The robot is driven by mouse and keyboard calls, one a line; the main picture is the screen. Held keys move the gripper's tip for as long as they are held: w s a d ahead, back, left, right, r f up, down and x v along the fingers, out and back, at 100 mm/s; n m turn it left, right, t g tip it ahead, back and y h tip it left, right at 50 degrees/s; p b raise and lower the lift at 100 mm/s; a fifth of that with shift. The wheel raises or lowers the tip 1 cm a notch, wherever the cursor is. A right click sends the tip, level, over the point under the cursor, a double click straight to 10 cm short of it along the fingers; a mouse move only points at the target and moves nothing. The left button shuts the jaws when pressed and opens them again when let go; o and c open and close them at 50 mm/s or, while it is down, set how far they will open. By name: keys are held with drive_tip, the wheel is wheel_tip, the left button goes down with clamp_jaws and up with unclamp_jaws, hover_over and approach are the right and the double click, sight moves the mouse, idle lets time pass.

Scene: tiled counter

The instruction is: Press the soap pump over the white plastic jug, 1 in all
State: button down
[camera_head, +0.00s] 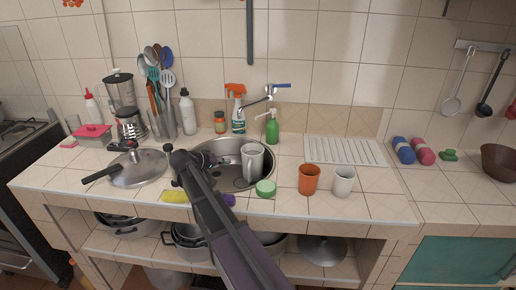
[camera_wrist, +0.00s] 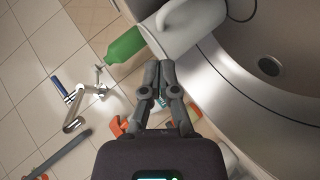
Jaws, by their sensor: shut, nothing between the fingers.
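The soap pump is a green bottle (camera_head: 272,130) with a pump head, standing upright behind the sink in the head view. In the wrist view the green bottle (camera_wrist: 125,45) is at upper left, its pump end pointing left. The white plastic jug (camera_head: 253,160) stands upright in the right part of the sink, in front of the bottle. It also shows at the top of the wrist view (camera_wrist: 190,22), partly overlapping the bottle. My gripper (camera_wrist: 160,72) is shut and empty, apart from both in the picture.
The faucet (camera_head: 262,97) rises beside the soap bottle. A spray bottle (camera_head: 238,112) stands left of it. A green round item (camera_head: 265,188), an orange cup (camera_head: 309,179) and a white cup (camera_head: 343,181) sit along the front. The ribbed drainboard (camera_head: 345,151) is clear.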

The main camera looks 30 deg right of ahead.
drive_tip(key=shift+d+f, duration=0.1)
drive_tip(key=w+d+f+n+t+y+b, duration=0.2)
drive_tip(key=w+f+n+t+y, duration=0.25)
drive_tip(key=w+t+y, duration=0.2)
drive_tip(key=w+d+r+t+y+b, duration=0.1)
drive_tip(key=w+d+r+t+y, duration=0.2)
drive_tip(key=r+t, duration=0.15)
drive_tip(key=s+d+r+m+t+h, duration=0.2)
drive_tip(key=s+d+r+m+h, duration=0.2)
drive_tip(key=d, duration=0.3)
drive_tip(key=s+d+r+m+t+h+b, duration=0.1)
drive_tip(key=s+d+r+m+h, duration=0.3)
drive_tip(key=d, duration=0.4)
wheel_tip(320, 180, up, 2)
drive_tip(key=shift+s+d+t+h+b, duration=0.25)
drive_tip(key=shift+t+h, duration=0.3)
drive_tip(key=shift+t, duration=0.35)
drive_tip(key=shift+w+a, duration=0.1)
